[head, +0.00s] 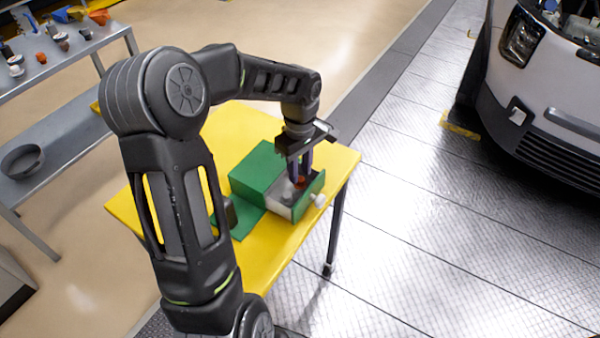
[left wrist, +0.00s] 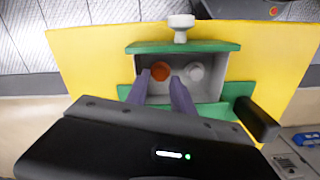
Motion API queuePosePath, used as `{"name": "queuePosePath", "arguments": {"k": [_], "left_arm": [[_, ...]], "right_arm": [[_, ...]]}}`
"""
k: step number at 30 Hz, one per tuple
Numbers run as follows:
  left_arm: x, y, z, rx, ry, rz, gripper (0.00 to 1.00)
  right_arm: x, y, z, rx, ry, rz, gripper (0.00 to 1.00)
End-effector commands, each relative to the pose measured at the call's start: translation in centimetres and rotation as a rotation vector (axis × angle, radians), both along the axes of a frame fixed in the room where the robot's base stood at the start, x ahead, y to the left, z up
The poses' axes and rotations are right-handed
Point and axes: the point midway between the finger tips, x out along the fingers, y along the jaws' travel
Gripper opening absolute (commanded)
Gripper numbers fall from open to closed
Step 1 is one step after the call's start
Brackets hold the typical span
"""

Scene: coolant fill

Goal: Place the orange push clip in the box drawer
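The green box (head: 258,168) stands on the yellow table with its grey-walled drawer (head: 283,208) pulled out, white knob (head: 320,200) outward. The orange push clip (left wrist: 160,70) lies inside the drawer in the left wrist view; in the head view only a bit of orange (head: 299,182) shows below my fingers. My left gripper (head: 301,178) points down over the drawer. In the left wrist view its two purple fingers (left wrist: 160,77) are apart, with the clip just at and between their tips. I see no firm contact. My right gripper is not seen.
A white piece (left wrist: 195,72) sits in the drawer beside the clip. A green mat (head: 246,222) lies by the box on the yellow table (head: 325,163). A grey shelf (head: 75,135) with small parts is at the left, and a vehicle (head: 545,85) at the right.

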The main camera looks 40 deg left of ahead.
Motion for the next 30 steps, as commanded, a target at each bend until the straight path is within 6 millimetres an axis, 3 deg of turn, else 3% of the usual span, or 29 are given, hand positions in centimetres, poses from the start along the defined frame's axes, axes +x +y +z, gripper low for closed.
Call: {"name": "queuePosePath", "arguments": {"k": [9,15,30], "left_arm": [[0.1,0.0,6.6,0.001,-0.005,0.0,0.29],[0.1,-0.1,9.6,0.0,-0.003,0.0,0.29],[0.0,0.0,10.4,-0.001,-0.001,0.001,0.29]], "right_arm": [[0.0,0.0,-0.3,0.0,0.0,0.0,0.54],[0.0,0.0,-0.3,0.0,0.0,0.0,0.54],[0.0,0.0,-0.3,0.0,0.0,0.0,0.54]]}}
